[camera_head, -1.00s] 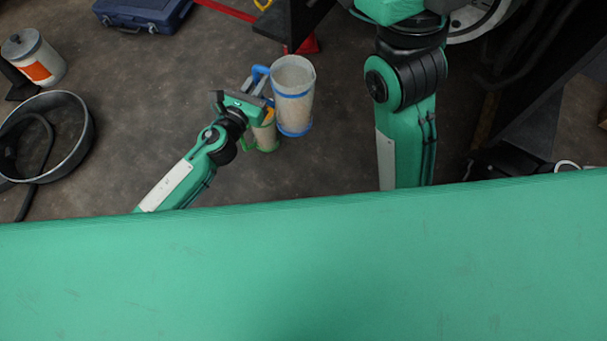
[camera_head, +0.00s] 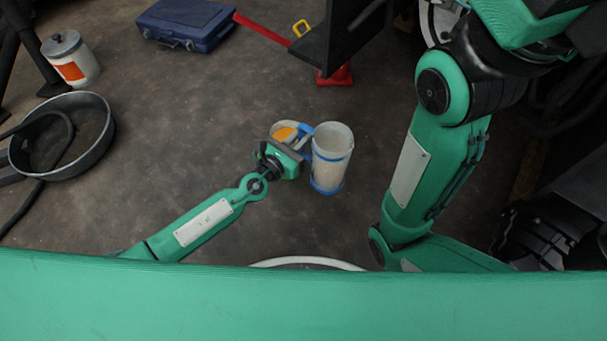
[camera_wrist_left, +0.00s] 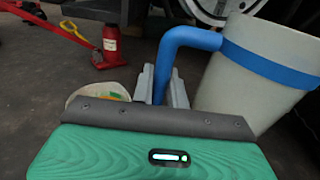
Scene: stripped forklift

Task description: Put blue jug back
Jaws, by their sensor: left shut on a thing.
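The blue jug (camera_head: 331,160) is a pale, cloudy cylinder with blue bands and a blue handle. In the left wrist view the jug (camera_wrist_left: 255,75) is at the right, cut off by the frame edge. My left gripper (camera_head: 301,143) is at its left side, shut on the upright part of the blue handle. In the left wrist view the grey fingers of the gripper (camera_wrist_left: 163,86) stand on both sides of the handle. I cannot tell whether the jug's base touches the floor. My right arm shows at the right, but its gripper is out of view.
A pale container (camera_head: 284,127) with something orange in it stands just behind my left gripper. A red jack (camera_head: 335,76) and a dark blue case (camera_head: 186,22) lie farther back. A round metal pan (camera_head: 62,136) and a lidded pot (camera_head: 70,58) are left. The floor between is clear.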

